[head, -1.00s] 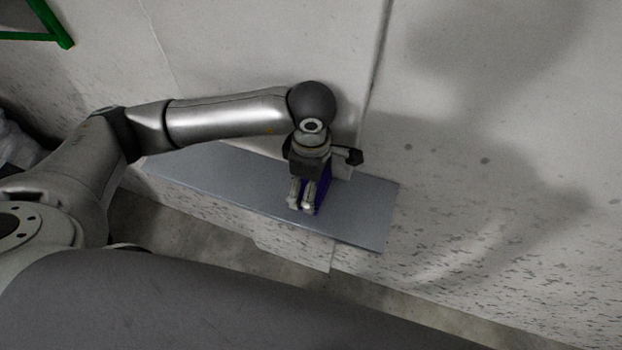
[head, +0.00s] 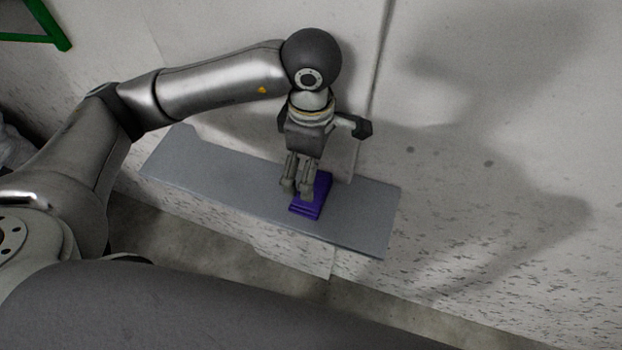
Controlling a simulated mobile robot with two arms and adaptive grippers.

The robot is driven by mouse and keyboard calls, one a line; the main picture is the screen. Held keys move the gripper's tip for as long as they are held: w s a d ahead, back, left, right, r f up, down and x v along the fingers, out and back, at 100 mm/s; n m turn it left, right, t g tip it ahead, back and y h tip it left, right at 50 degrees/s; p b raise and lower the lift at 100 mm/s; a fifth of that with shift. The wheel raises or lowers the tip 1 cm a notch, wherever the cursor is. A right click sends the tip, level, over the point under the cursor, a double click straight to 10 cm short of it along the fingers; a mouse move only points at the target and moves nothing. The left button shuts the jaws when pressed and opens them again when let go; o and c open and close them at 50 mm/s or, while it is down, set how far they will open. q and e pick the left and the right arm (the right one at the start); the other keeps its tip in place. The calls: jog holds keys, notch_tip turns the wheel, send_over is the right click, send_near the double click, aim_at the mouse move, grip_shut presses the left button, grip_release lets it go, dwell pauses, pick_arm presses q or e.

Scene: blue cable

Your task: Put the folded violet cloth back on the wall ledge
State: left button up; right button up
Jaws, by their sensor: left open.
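The folded violet cloth (head: 313,206) lies on the grey wall ledge (head: 220,180), right of the ledge's middle. My left gripper (head: 297,192) is above the cloth, fingers pointing down, and is open. The fingers hide part of the cloth, and its far end is partly behind the gripper. The gripper looks raised clear of the cloth, though the exact gap is hard to tell. My right gripper is not in view.
The speckled wall (head: 500,120) rises directly behind the ledge. The ledge is bare to the left of the cloth and at its right end. A green frame (head: 50,30) shows at the top left. Concrete floor lies below the ledge.

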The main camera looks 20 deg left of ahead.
pick_arm(q)
jog(key=shift+r, duration=2.1)
jog(key=shift+s+f, duration=0.1)
